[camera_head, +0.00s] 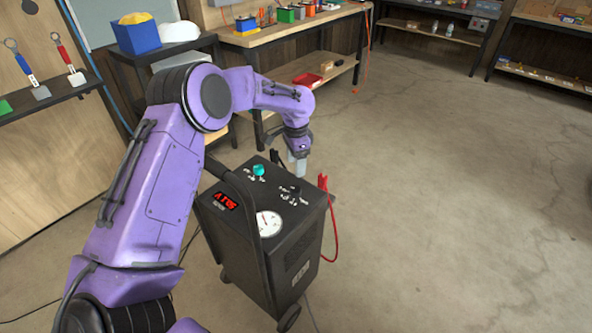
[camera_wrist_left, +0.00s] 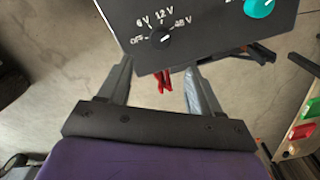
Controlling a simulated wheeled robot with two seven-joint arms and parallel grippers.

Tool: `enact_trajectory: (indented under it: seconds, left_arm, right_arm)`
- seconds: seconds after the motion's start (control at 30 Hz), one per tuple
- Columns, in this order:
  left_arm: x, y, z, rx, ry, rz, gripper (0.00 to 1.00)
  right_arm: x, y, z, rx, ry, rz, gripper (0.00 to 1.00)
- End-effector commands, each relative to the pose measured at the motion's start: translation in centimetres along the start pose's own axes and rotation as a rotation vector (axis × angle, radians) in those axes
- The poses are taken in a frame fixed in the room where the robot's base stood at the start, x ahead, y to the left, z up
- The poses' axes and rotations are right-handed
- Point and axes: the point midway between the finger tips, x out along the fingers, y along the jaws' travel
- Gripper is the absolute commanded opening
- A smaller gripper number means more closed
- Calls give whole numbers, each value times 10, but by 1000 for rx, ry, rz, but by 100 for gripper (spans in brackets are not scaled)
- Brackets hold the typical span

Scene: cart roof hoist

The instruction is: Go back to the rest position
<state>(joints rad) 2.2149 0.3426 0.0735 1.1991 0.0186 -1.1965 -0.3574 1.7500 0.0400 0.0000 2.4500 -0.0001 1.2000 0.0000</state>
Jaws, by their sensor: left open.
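My left gripper (camera_head: 298,166) hangs over the far side of the black wheeled charger cart (camera_head: 290,262), with its fingers pointing down. Beyond the fingers is the cart's top panel, with a black selector knob (camera_wrist_left: 160,38) marked OFF, 6 V, 12 V and a further voltage. A teal knob (camera_wrist_left: 259,8) is partly cut off at the picture's edge. I cannot tell for sure which mark the black knob points to. My right gripper is not in view.
The cart has a push handle (camera_head: 250,215), a red-lit display (camera_head: 225,201) and a round gauge (camera_head: 268,223). A red clamp (camera_head: 323,183) and cable hang at its right side. A workbench (camera_head: 300,28) stands behind. The floor (camera_head: 450,200) at right is clear.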

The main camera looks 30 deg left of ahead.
Motion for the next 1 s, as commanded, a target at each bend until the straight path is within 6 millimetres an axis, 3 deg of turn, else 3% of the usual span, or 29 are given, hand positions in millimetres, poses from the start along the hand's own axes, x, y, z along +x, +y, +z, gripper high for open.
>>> enact_trajectory:
  seconds: [0.43, 0.53, 0.63, 0.7, 0.73, 0.87, 1.0]
  left_arm:
    - [0, 0, 0, 0, 0, 0, 64]
    - [12, 9, -10, -20, 29, -2, 64]
    - [47, 39, -44, -96, 135, -5, 64]
    - [80, 75, -75, -188, 247, 7, 64]
    - [98, 92, -80, -238, 281, 19, 64]
    - [177, 152, -34, -468, 299, 60, 64]
    - [238, 210, 47, -728, 291, 34, 64]
  right_arm:
    - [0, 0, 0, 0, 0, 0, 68]
    - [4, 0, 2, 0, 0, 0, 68]
    - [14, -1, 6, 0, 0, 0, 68]
    - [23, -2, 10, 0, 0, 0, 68]
    - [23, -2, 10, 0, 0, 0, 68]
    - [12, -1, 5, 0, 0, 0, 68]
    - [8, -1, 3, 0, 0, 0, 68]
